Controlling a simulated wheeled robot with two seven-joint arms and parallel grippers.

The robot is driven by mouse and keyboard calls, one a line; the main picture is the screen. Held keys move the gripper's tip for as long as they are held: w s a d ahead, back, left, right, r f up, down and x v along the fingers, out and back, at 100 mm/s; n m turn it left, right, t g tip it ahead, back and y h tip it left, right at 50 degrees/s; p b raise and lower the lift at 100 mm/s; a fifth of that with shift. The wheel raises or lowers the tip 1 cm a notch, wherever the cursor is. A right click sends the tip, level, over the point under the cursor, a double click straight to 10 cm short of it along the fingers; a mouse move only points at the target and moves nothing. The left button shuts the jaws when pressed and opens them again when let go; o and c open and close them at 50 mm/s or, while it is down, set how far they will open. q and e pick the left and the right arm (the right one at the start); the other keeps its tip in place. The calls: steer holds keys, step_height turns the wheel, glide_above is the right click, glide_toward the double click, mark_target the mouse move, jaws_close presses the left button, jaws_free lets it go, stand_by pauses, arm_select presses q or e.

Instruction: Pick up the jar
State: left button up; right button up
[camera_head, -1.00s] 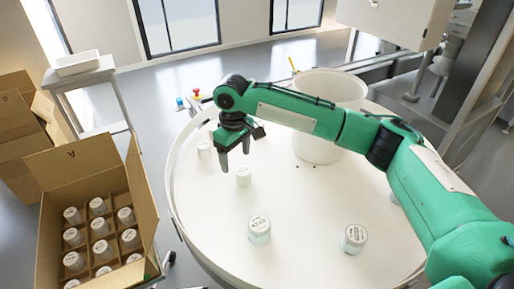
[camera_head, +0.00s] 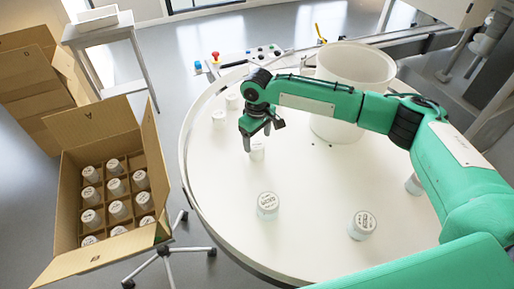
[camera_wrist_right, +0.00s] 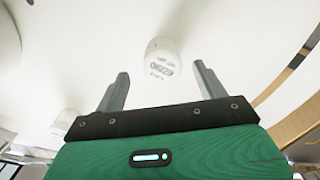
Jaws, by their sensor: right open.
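A small white jar (camera_head: 257,152) with a printed lid stands on the round white table, directly by my right gripper (camera_head: 257,139). The gripper's fingers are open and point down, partly covering the jar. In the right wrist view the jar (camera_wrist_right: 163,60) shows just ahead of the gap between the two open fingertips (camera_wrist_right: 160,71); neither finger clearly touches it. Other like jars stand on the table: one nearer the front (camera_head: 268,204), one at front right (camera_head: 362,225) and two at the left rim (camera_head: 232,101). My left gripper is out of view.
A large white tub (camera_head: 352,70) stands behind my right arm on the round table (camera_head: 310,240). An open cardboard box (camera_head: 100,125) with dividers holds several jars at the left. A side table (camera_head: 100,30) and more boxes stand beyond it.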

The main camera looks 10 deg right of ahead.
mark_target(256, 144)
step_height(256, 144, down, 4)
steer(key=shift+a+r+p, duration=0.15)
steer(key=shift+r+p, duration=0.1)
steer(key=shift+p, duration=0.45)
steer(key=shift+f, duration=0.3)
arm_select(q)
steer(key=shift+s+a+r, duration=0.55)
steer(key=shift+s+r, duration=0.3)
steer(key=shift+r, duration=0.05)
arm_select(e)
steer(key=c, duration=1.1)
